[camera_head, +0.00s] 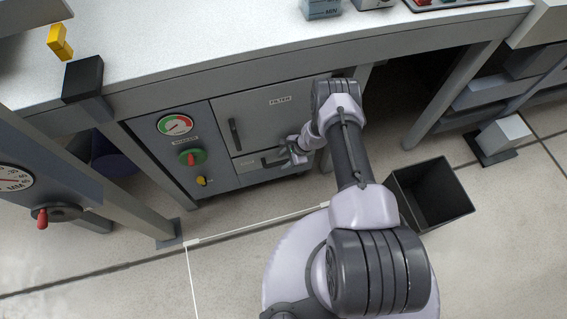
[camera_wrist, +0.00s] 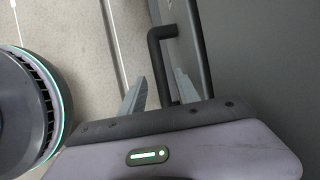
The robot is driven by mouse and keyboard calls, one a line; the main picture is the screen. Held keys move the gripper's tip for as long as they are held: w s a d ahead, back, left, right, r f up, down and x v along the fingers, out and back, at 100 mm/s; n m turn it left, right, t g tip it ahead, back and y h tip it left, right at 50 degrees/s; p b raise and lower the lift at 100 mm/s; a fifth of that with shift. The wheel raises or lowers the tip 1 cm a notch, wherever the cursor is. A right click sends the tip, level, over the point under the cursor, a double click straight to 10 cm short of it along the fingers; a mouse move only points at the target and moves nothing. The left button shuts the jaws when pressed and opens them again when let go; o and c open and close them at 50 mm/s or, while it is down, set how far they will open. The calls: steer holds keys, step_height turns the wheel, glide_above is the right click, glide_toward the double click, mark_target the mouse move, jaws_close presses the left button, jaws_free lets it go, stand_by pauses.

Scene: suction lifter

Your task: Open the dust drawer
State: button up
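The dust drawer (camera_head: 255,178) is the low grey panel under the filter door in the head view. It looks shut, and its label is too small to read surely. My gripper (camera_head: 288,154) is in front of it and hides part of it. In the wrist view, a dark bent bar handle (camera_wrist: 158,62) stands out from the grey front. My gripper (camera_wrist: 160,92) is open, with one finger on each side of the handle bar. A gap shows between the bar and the left finger; contact with the right finger is unclear. The handle's lower end is hidden behind my gripper.
The filter door (camera_head: 285,105) with its vertical handle (camera_head: 235,134) is above the drawer. A black bin (camera_head: 432,193) stands right of my arm. Floor in front is clear.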

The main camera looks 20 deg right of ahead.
steer(key=shift+w+a+f, duration=0.1)
steer(key=shift+a+f, duration=0.05)
steer(key=shift+f, duration=0.15)
jaws_close()
stand_by(1.3)
